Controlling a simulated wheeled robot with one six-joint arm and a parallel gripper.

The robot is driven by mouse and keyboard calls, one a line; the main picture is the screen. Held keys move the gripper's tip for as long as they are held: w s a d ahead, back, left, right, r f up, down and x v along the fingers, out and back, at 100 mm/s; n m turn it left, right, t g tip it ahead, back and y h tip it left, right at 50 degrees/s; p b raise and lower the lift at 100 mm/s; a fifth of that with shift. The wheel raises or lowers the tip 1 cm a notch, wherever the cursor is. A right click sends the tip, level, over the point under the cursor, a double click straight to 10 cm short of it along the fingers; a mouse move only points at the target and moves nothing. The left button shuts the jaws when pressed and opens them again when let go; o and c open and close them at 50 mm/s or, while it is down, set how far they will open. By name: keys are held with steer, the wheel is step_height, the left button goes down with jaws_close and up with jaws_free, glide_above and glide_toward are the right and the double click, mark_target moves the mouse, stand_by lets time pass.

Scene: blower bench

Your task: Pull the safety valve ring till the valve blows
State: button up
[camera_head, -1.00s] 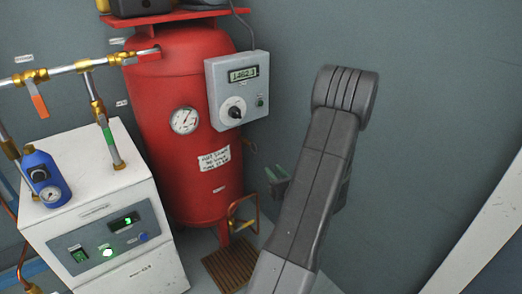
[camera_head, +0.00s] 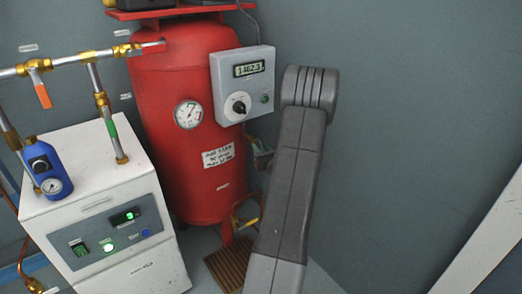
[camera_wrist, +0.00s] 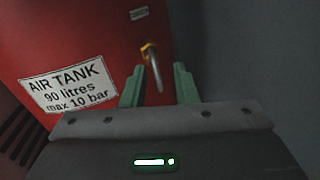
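The red air tank (camera_head: 185,110) stands against the wall in the head view. In the wrist view a small brass fitting (camera_wrist: 148,48) sticks out of the tank's side, with a thin steel piece (camera_wrist: 155,76) hanging from it, which looks like the safety valve and its ring. My gripper (camera_wrist: 159,68) is open, with its two green fingers apart. The steel piece appears between the fingers in the picture; I cannot tell how deep it lies. Nothing is gripped. In the head view my gripper (camera_head: 262,155) is small beside the tank's right side, partly hidden by my arm.
A grey control box (camera_head: 243,85) with a display hangs on the tank's upper right. A white cabinet (camera_head: 95,215) with a blue regulator (camera_head: 45,168) and pipes stands at the left. A copper pipe and a brown slatted grate (camera_head: 228,266) are low down. The right wall is bare.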

jaws_close()
steer(key=shift+s+d+b, duration=0.2)
steer(key=shift+s+b, duration=0.05)
steer(key=shift+b, duration=0.05)
jaws_free()
steer(key=shift+d, duration=0.1)
steer(key=p+v, duration=0.2)
steer(key=v, duration=1.2)
steer(key=shift+p, duration=0.35)
steer(key=shift+w, duration=0.15)
